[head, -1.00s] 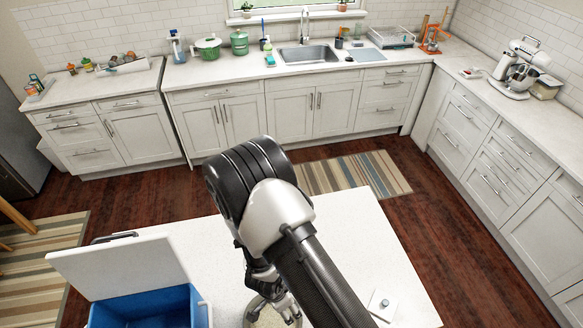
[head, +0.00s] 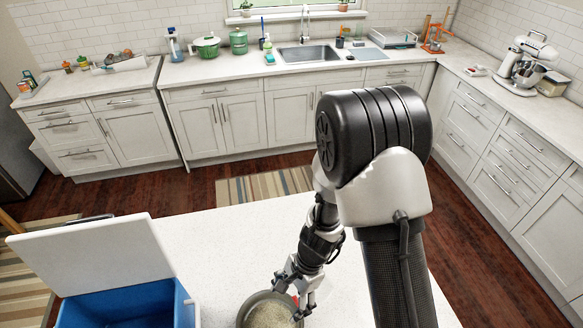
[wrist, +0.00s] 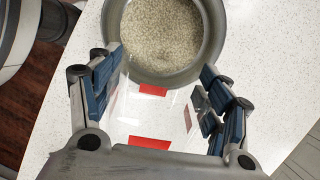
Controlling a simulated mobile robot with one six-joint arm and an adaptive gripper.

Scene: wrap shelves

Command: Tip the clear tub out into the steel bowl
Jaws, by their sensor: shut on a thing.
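The steel bowl (head: 243,313) stands on the white island top at the bottom of the head view. It also shows at the top of the wrist view (wrist: 213,35), with pale grains (wrist: 160,30) inside. My gripper (wrist: 162,85) is shut on the clear tub (wrist: 165,112), a see-through vessel with red patches, between its blue-padded fingers. The tub is beside or over the near rim of the bowl; its exact tilt is hard to tell. I see no clear mass of grains in it. In the head view my gripper (head: 298,285) is at the bowl's right side and mostly hides the tub.
A blue cooler (head: 130,305) with its white lid (head: 95,260) raised stands left of the bowl. The island top (head: 220,250) behind the bowl is clear. Counters with a sink (head: 308,58) and a stand mixer (head: 525,60) lie farther off.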

